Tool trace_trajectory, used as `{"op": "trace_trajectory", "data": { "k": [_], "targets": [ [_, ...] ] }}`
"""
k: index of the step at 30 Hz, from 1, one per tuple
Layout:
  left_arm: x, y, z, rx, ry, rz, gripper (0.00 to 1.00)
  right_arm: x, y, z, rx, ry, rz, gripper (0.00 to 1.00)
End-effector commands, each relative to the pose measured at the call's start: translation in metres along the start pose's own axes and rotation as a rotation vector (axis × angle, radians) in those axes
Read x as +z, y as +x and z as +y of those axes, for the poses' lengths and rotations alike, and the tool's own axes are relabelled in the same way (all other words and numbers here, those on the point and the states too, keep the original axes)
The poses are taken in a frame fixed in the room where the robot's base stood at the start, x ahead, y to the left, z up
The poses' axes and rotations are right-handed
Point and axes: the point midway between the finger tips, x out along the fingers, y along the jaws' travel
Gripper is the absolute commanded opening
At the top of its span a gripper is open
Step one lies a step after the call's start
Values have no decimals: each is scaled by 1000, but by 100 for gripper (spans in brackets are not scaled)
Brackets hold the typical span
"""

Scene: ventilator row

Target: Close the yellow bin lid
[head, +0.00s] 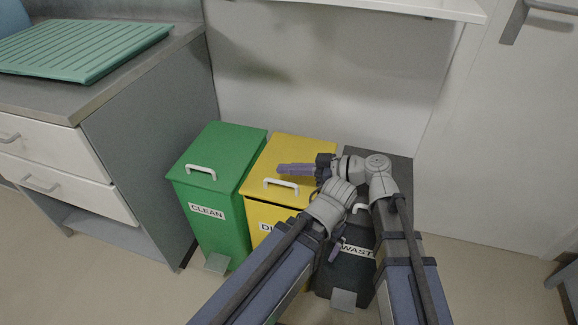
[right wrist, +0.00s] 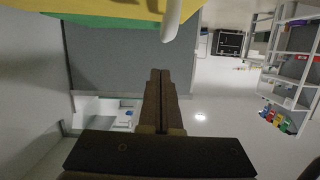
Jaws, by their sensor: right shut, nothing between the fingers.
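The yellow bin (head: 262,215) stands between the green and dark bins. My right gripper (head: 280,169) is shut and empty, over the lid behind the handle; contact cannot be told. In the right wrist view its fingers (right wrist: 160,72) are together, with the yellow lid (right wrist: 125,6) and white handle (right wrist: 173,18) at the top. My left gripper (head: 336,250) is low by the dark bin, partly hidden by my arms.
The green bin (head: 215,212) labelled CLEAN is left of the yellow one; the dark bin (head: 345,262) labelled WASTE is right, partly behind my arms. A grey counter (head: 145,120) with drawers stands left. The wall (head: 330,85) is close behind.

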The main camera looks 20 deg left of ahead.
Motion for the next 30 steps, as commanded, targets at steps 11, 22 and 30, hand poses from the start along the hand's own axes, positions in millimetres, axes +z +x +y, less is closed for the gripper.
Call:
{"op": "trace_trajectory", "data": {
  "k": [11,22,30],
  "targets": [
    [-1,14,2,2,3,1,100,13,3,1,0,2,0,0],
    [-1,13,2,2,3,1,100,13,3,1,-1,2,0,0],
    [1,-14,-2,0,-1,-1,100,-14,0,-5,2,3,1,0]
  ]
}}
